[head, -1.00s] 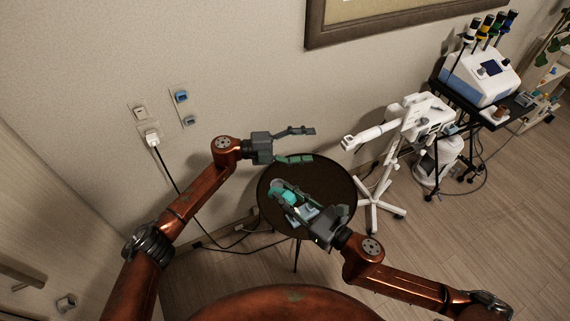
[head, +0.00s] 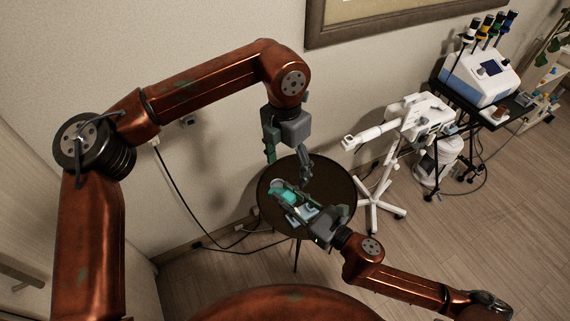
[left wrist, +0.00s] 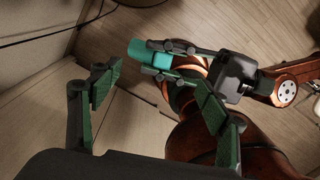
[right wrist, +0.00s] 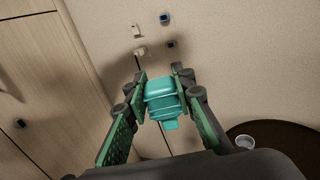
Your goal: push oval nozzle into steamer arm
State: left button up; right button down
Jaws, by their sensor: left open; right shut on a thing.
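The teal oval nozzle (head: 287,196) is held between the fingers of my right gripper (head: 292,200) over the round dark table. The nozzle fills the gap between the pads in the right wrist view (right wrist: 165,98), and it also shows in the left wrist view (left wrist: 146,52). My left gripper (head: 288,164) is open and empty, pointing down above the table, a little above and beyond the right gripper. The white steamer arm (head: 368,136) reaches left from its wheeled stand, to the right of both grippers. Nothing touches the arm's left end.
The round dark table (head: 341,180) is below the grippers; a small round cup (right wrist: 245,141) stands on it. A white wheeled stand (head: 381,212) is right of the table. A blue and white machine (head: 482,76) is on a black cart farther right. A wall with outlets is behind.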

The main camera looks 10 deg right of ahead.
aim_at(285, 191)
pick_arm(q)
jog(key=f, duration=1.1)
jog(key=shift+w+a+f, duration=0.1)
jog(key=shift+a+f, duration=0.2)
jog(key=shift+c, duration=0.7)
jog(key=c, duration=1.2)
jog(key=shift+c, duration=0.4)
pick_arm(e)
jog(key=c, duration=2.1)
grip_release()
jog(key=shift+r, duration=0.1)
pick_arm(q)
jog(key=c, duration=0.5)
pick_arm(e)
jog(key=shift+o, duration=1)
pick_arm(q)
grip_shut()
pick_arm(e)
jog(key=o, duration=0.3)
jog(key=shift+o, duration=0.3)
